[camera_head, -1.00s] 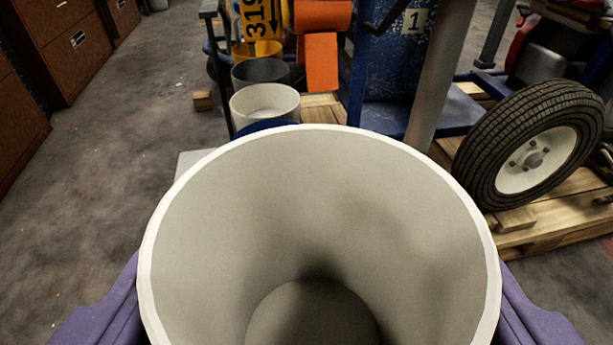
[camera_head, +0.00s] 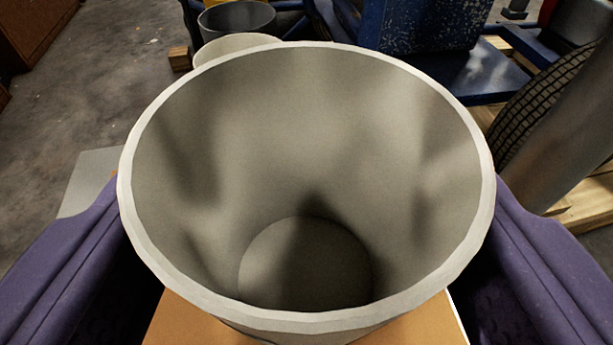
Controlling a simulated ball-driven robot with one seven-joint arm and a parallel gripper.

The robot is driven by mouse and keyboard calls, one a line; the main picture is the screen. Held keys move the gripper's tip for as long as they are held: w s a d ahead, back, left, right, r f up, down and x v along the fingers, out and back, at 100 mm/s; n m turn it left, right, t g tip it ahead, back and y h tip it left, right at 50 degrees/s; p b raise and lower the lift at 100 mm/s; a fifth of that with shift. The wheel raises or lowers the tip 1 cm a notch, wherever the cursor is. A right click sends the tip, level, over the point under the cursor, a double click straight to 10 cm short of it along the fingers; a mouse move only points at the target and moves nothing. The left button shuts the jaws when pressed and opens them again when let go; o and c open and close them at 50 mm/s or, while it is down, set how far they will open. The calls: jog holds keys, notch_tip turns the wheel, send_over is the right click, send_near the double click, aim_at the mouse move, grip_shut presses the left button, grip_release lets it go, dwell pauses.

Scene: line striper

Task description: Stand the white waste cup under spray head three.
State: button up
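The white waste cup (camera_head: 305,120) fills the middle of the view, its open mouth toward me, and it looks empty. My gripper (camera_head: 307,200) has one purple finger at the cup's left side and one at its right. Both fingers meet the cup's sides, so it appears shut on the cup; the contact itself is partly hidden behind the rim. No spray head shows, and the cup hides much of what lies beyond it.
A grey container (camera_head: 237,17) and a pale container (camera_head: 228,46) stand beyond the cup. Blue machine metalwork (camera_head: 425,25) is behind it. A tyre (camera_head: 545,100) and a grey post (camera_head: 570,140) stand at right. Open floor (camera_head: 90,90) lies at left.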

jog(key=shift+w+f, duration=0.25)
jog(key=shift+f, duration=0.05)
jog(key=shift+r, duration=0.15)
jog(key=o, duration=1)
jog(key=shift+f, duration=0.2)
jog(key=shift+c, duration=0.2)
jog(key=shift+r, duration=0.25)
jog(key=p+v, duration=0.3)
jog(key=v, duration=0.9)
jog(key=shift+s+a+f, duration=0.1)
jog(key=shift+s, duration=0.05)
